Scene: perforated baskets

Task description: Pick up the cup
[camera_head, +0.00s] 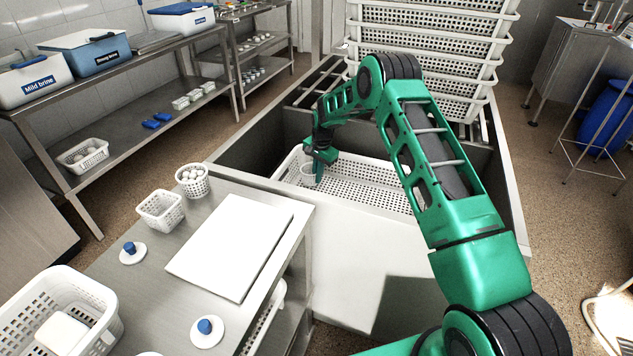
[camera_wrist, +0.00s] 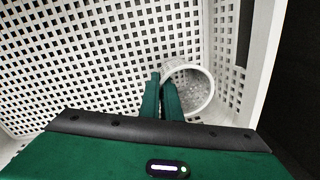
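A white round cup (camera_wrist: 207,98) with a speckled look inside is in the corner of a white perforated basket (camera_wrist: 85,75). In the head view the cup (camera_head: 306,170) is at the left end of the basket (camera_head: 374,204), partly hidden by my gripper. My gripper (camera_wrist: 161,82) reaches down into the basket. Its two green fingers are close together at the cup's left rim, one outside and one over the inside, with the cup's wall between them. Whether the cup touches the basket floor cannot be told.
The basket sits in a sunken metal basin (camera_head: 258,150). A tall stack of white baskets (camera_head: 430,45) stands behind it. A steel table (camera_head: 130,290) at front left holds a white board (camera_head: 230,245), a small basket (camera_head: 161,210) and a cup of white balls (camera_head: 192,180).

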